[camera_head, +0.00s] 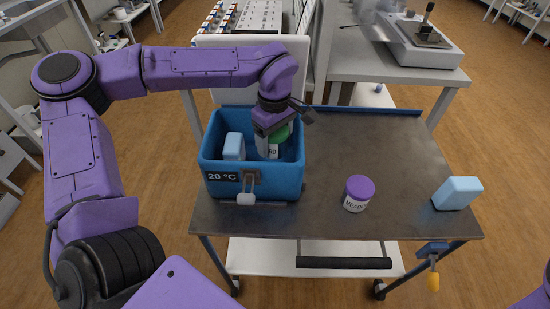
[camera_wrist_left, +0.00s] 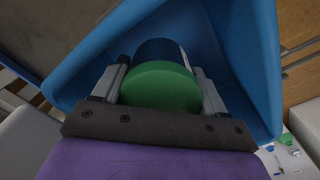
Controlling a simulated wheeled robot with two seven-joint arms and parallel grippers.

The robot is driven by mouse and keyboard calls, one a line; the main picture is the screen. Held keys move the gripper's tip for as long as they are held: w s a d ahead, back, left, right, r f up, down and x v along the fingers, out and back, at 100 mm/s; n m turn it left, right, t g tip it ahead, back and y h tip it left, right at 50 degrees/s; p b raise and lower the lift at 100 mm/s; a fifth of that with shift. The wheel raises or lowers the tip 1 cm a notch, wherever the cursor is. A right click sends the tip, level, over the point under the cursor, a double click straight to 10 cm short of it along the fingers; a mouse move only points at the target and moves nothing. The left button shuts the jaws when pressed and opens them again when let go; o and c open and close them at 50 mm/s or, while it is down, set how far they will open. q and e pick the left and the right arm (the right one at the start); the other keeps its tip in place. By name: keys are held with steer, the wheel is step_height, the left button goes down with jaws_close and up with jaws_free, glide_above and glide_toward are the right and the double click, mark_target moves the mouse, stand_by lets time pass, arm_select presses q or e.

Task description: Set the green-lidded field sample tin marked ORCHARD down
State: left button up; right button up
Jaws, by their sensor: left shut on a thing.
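The green-lidded tin (camera_head: 281,136) is inside the blue box (camera_head: 280,188), toward its right side; only the letters "RD" of its label show. My left gripper (camera_head: 272,126) reaches down into the box from above and is shut on the tin. In the left wrist view the green lid (camera_wrist_left: 160,88) sits between the two fingers (camera_wrist_left: 162,80), with the blue walls (camera_wrist_left: 245,50) around it. I cannot tell whether the tin's base touches the box floor. My right gripper is out of view.
A pale blue block (camera_head: 234,146) stands in the box, left of the tin. A purple-lidded tin (camera_head: 357,194) and another pale blue block (camera_head: 457,193) stand on the dark cart top (camera_head: 400,150). The cart's middle and back are clear.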

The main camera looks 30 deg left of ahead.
mark_target(275, 148)
arm_select(q)
step_height(275, 148, down, 3)
steer(key=shift+w+f, duration=0.15)
steer(key=shift+f, duration=1.9)
steer(key=o, duration=1.2)
steer(key=shift+f, duration=0.1)
step_height(275, 148, up, 12)
steer(key=shift+r, duration=0.15)
